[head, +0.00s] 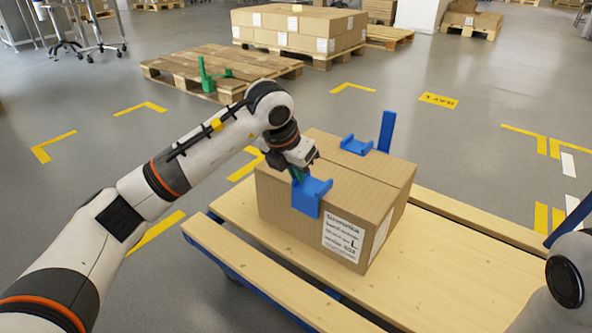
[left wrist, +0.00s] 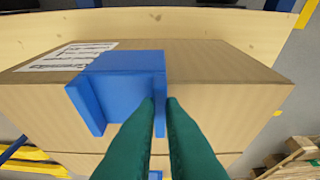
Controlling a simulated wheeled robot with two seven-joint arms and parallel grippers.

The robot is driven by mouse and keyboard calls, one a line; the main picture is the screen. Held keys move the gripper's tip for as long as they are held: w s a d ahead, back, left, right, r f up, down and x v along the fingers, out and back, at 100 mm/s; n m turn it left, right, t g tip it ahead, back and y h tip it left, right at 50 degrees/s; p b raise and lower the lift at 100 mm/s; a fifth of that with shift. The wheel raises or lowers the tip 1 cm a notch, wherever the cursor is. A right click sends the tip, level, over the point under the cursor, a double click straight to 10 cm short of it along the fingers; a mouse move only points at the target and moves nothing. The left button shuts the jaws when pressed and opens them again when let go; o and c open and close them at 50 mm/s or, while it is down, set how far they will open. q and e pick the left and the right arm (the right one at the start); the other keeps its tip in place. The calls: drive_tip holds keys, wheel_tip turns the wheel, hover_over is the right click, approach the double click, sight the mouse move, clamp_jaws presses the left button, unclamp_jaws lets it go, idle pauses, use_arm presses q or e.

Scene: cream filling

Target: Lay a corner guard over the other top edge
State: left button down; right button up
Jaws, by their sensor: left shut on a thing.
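A brown cardboard box (head: 285,205) with a white label stands on the wooden deck of a cart. A blue corner guard (head: 312,200) is at its near top edge, one flap on top and one down the labelled side. I cannot tell whether it fully touches the box. My left gripper (head: 299,176) is shut on an upright fin of this guard. In the left wrist view its green fingers (left wrist: 160,102) pinch the fin of the guard (left wrist: 122,75). A second blue guard (head: 356,146) lies at the box's far top edge. My right gripper is out of view.
The cart (head: 450,270) has a slatted wooden deck and a blue upright (head: 386,131) behind the box. A pallet (head: 220,68) with a green object (head: 207,75) stands on the floor at the back left. A pallet of stacked cartons (head: 300,30) is farther back.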

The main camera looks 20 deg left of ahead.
use_arm(q)
drive_tip(key=shift+w+d+f, duration=0.1)
drive_tip(key=shift+w+f, duration=0.05)
drive_tip(key=shift+w, duration=0.1)
drive_tip(key=c, duration=1.5)
unclamp_jaws()
drive_tip(key=shift+o, duration=0.2)
